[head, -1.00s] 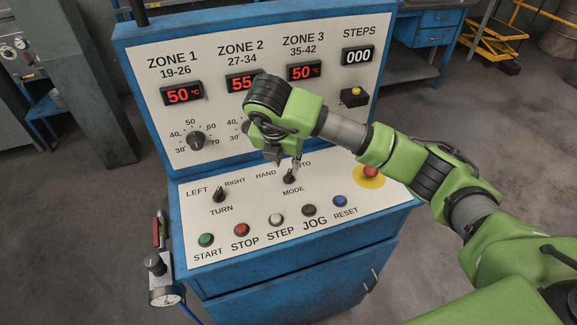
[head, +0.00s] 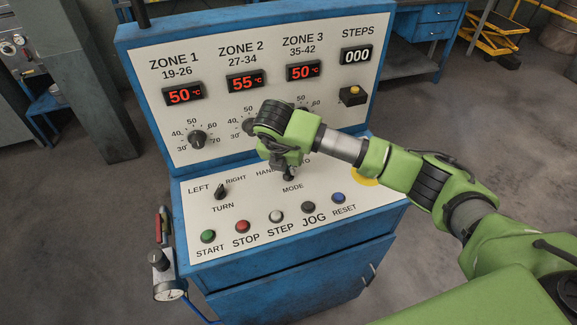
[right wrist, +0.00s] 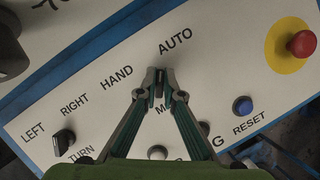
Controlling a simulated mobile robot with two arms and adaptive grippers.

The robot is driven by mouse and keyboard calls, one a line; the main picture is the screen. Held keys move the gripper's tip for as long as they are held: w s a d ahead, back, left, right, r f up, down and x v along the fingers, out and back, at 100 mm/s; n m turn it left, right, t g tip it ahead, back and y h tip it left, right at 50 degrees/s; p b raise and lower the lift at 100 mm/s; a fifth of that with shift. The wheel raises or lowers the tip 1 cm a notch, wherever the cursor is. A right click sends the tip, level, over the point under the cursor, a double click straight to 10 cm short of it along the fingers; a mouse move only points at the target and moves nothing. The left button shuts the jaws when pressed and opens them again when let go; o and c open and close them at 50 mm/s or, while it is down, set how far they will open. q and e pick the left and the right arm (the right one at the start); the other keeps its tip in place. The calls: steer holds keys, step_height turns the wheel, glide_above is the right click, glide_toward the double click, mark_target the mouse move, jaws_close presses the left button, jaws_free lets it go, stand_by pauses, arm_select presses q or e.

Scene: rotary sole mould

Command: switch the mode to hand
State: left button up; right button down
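The black MODE knob (head: 289,178) sits on the sloping lower panel, between the HAND and AUTO labels. My right gripper (head: 284,171) is above it, pointing down, and hides most of it. In the right wrist view the two fingertips of the right gripper (right wrist: 160,78) are close together on either side of the dark MODE knob (right wrist: 159,89), closed on it. HAND (right wrist: 117,78) is to the left of the knob and AUTO (right wrist: 175,41) above and right. The knob's pointing direction is mostly hidden. My left gripper is not in view.
The TURN knob (head: 220,191) is to the left. START (head: 208,236), STOP (head: 242,226), STEP (head: 276,216), JOG (head: 308,207) and RESET (head: 338,198) buttons line the front. A red emergency button (right wrist: 301,43) on a yellow disc is at the right. Zone dials stand behind.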

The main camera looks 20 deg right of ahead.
steer(key=shift+w+f+n+b, duration=0.15)
steer(key=shift+n+b, duration=0.35)
steer(key=shift+b, duration=0.5)
steer(key=n+y+b, duration=0.1)
steer(key=n+b, duration=0.3)
steer(key=b, duration=0.1)
steer(key=n+y+b, duration=0.2)
steer(key=n+b, duration=0.2)
steer(key=b, duration=0.2)
steer(key=shift+n+t+y, duration=0.3)
steer(key=shift+t, duration=0.1)
steer(key=shift+n+y+b, duration=0.4)
steer(key=shift+n+b, duration=0.55)
steer(key=shift+n, duration=0.25)
steer(key=shift+n+g+y+b, duration=0.35)
steer(key=shift+n+b, duration=0.2)
steer(key=shift+n, duration=0.45)
steer(key=shift+r, duration=0.2)
steer(key=c, duration=2.2)
jaws_free()
steer(key=shift+a, duration=0.1)
